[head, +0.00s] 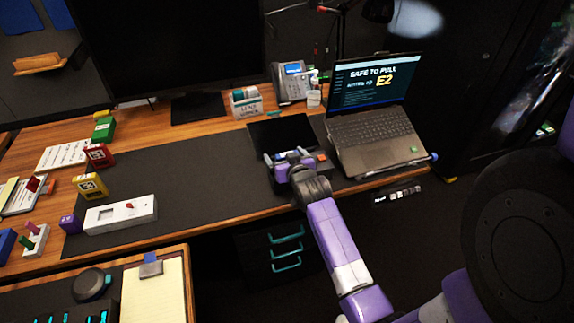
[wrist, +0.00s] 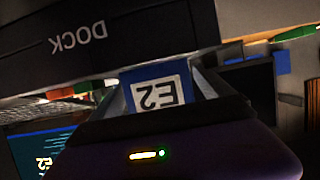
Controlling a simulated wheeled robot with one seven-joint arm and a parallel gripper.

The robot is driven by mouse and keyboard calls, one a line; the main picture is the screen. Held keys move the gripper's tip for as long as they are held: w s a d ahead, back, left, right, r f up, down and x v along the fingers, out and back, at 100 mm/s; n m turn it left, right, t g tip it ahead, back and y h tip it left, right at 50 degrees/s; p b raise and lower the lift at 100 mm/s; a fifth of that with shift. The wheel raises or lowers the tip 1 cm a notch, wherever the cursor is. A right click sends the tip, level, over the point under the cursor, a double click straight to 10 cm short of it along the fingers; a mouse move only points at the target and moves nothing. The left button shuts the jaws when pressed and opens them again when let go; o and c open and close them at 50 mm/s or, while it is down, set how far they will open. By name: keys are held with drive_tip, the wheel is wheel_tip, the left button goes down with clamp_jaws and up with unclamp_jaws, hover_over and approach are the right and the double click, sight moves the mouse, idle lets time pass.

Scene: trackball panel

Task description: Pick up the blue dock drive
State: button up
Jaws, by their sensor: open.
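The blue dock drive (wrist: 158,88) carries a white label reading E2, upside down in the wrist view. Its far end meets the black dock (wrist: 90,45), which is marked DOCK. My gripper (wrist: 160,92) is open, with one finger on each side of the drive; I cannot tell whether either touches it. In the head view my gripper (head: 287,158) is low over the desk, left of the laptop, and hides most of the dock and drive.
The laptop (head: 374,130) stands close on the right; its screen reads SAFE TO PULL and E2. A phone (head: 292,82) and a lens wipes box (head: 246,101) stand farther back. The dark mat (head: 180,165) has free room to the left.

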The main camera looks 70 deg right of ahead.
drive_tip(key=shift+c, duration=0.4)
drive_tip(key=c, duration=1.5)
drive_tip(key=shift+r, duration=0.2)
